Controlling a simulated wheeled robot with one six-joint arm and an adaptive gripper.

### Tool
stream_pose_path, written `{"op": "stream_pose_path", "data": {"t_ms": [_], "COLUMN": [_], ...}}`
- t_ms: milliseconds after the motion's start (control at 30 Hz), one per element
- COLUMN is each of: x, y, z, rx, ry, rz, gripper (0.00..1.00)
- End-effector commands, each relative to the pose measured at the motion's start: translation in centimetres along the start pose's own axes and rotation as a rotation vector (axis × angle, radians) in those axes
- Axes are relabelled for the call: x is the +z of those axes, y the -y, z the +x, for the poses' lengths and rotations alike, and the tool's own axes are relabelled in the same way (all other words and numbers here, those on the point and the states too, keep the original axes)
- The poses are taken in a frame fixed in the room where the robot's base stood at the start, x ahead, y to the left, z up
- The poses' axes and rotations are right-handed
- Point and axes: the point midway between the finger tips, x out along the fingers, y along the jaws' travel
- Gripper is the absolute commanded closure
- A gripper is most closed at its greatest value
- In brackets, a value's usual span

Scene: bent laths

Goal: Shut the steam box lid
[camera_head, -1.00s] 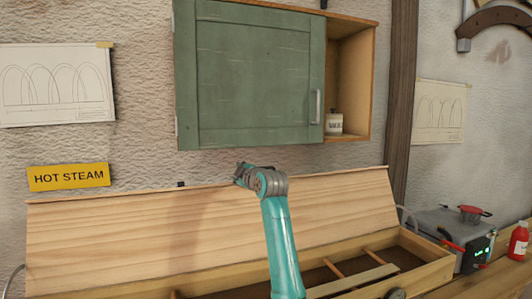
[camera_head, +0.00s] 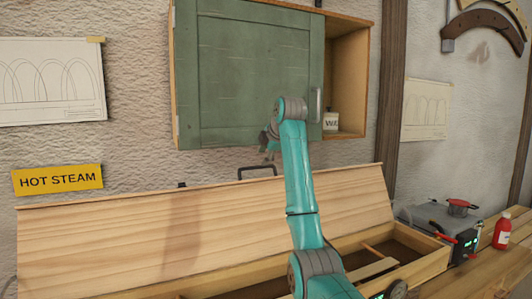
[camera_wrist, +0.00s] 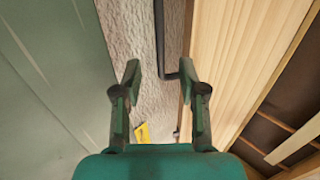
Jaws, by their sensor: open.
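The steam box (camera_head: 437,264) stands open along the wall. Its pale wooden lid (camera_head: 120,236) is raised and tilted back, and shows at right in the wrist view (camera_wrist: 238,50). A dark handle (camera_head: 258,171) stands on the lid's upper edge; in the wrist view the handle (camera_wrist: 161,35) runs between the lines of the fingers, beyond the tips. My gripper (camera_head: 268,143) is above the handle, in front of the cabinet's lower edge. The wrist view shows its fingers (camera_wrist: 160,75) open and empty. My arm hides part of the lid and box.
A green wall cabinet (camera_head: 245,75) hangs close above and behind my gripper. A grey boiler (camera_head: 440,228) with a red-handled pot and a red bottle (camera_head: 502,232) stand right of the box. Wooden slats (camera_head: 372,268) lie inside the box. A yellow sign (camera_head: 57,180) is on the wall.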

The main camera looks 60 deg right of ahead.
Motion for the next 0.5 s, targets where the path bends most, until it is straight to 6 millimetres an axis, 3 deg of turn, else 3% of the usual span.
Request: {"op": "stream_pose_path", "data": {"t_ms": [500], "x": [-0.1], "y": [0.1], "z": [6.7], "rx": [-0.001], "ry": [-0.002], "rz": [0.0], "gripper": [0.58]}}
